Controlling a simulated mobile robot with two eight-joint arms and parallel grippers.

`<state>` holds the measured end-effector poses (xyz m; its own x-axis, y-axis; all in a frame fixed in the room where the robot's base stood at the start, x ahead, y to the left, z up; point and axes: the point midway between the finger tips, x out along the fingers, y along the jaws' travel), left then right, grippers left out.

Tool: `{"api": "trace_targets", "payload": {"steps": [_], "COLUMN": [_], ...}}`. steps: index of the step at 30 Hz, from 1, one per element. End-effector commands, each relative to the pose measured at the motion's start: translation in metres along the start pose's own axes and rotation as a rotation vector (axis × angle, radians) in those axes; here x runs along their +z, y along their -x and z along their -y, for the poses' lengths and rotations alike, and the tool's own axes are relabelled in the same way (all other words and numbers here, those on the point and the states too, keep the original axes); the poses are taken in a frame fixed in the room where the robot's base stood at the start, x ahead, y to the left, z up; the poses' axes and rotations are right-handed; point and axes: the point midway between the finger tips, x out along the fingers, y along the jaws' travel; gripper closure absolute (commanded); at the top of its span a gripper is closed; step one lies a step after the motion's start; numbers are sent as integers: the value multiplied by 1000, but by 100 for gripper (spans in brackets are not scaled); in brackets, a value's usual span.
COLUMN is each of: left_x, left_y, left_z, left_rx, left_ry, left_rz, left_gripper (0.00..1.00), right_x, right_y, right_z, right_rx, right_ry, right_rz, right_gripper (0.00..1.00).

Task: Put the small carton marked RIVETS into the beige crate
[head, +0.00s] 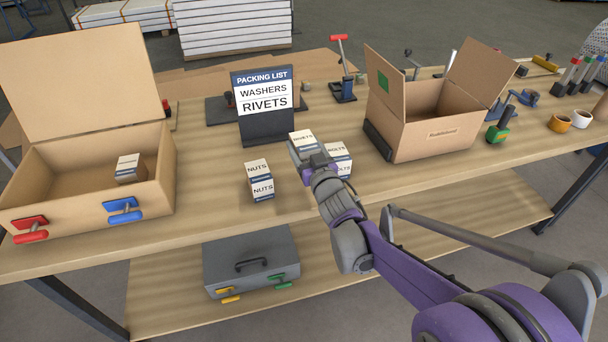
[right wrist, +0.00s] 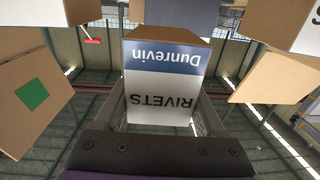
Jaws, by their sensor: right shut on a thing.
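The small carton marked RIVETS (head: 302,136) is white-topped with a blue band. My right gripper (head: 311,153) is shut on it. In the right wrist view the carton (right wrist: 163,85) sits between the two fingers, its RIVETS label upside down. I cannot tell whether its base touches the table. The beige crate (head: 155,193) stands open at the left, lid raised, with red and blue latches on its front. One small carton (head: 129,169) lies inside it, its label unreadable. My left gripper is not in view.
A NUTS carton (head: 260,185) stands left of my right gripper, and another carton (head: 340,160) close at its right. The packing list sign (head: 265,105) stands behind, naming WASHERS and RIVETS. An open cardboard box (head: 432,138) is at the right. Table between NUTS and crate is clear.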

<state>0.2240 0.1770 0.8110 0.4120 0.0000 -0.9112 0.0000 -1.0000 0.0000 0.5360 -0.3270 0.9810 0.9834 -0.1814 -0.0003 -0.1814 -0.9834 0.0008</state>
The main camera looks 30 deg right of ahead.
Motion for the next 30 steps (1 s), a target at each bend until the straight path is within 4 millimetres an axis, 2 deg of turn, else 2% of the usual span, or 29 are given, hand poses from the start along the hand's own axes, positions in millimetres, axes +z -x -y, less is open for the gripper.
{"api": "trace_targets", "payload": {"steps": [1, 7, 15, 29, 30], "left_x": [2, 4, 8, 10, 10], "left_y": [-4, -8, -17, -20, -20], "left_z": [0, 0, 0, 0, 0], "left_rx": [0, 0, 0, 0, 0], "left_ry": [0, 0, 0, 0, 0], "left_rz": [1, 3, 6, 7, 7], "left_gripper": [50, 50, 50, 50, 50], "right_x": [11, 31, 69, 76, 76], "right_y": [0, 0, 0, 0, 0], "right_z": [0, 0, 0, 0, 0], "right_rx": [-1, -1, -1, -1, 0], "right_ry": [-1, -1, -1, -1, -1], "right_rz": [0, -1, -1, -1, 0], "right_gripper": [100, 100, 100, 100, 22]}}
